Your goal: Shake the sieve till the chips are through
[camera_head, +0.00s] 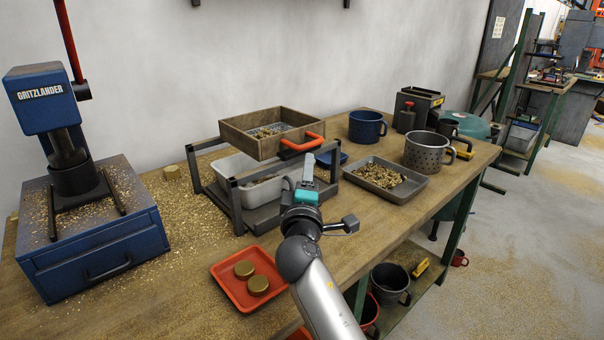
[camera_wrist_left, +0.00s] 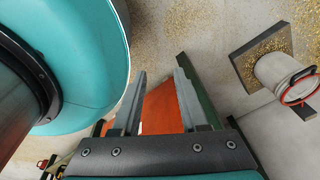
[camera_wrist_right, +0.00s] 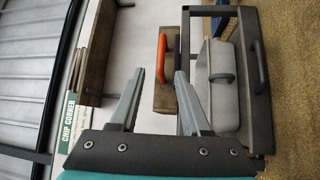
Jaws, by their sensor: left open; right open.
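The sieve (camera_head: 239,138) is a square wooden box with a mesh floor and an orange handle (camera_head: 301,143) on its near right side. It sits on a dark rail frame (camera_head: 238,203). Brass chips (camera_head: 265,132) lie on its mesh. A pale tub (camera_head: 240,165) stands under it with some chips in it. My right gripper (camera_head: 307,178) is open and empty, just in front of the handle. In the right wrist view the orange handle (camera_wrist_right: 161,58) shows ahead between the open fingers (camera_wrist_right: 161,75), apart from them. My left gripper (camera_wrist_left: 160,72) is open and empty, and out of the head view.
A grey tray of chips (camera_head: 404,190), a blue mug (camera_head: 367,126) and a perforated pot (camera_head: 426,152) stand to the right. A red tray (camera_head: 228,271) with two brass discs is in front. A blue press (camera_head: 88,235) stands left. Chips litter the bench.

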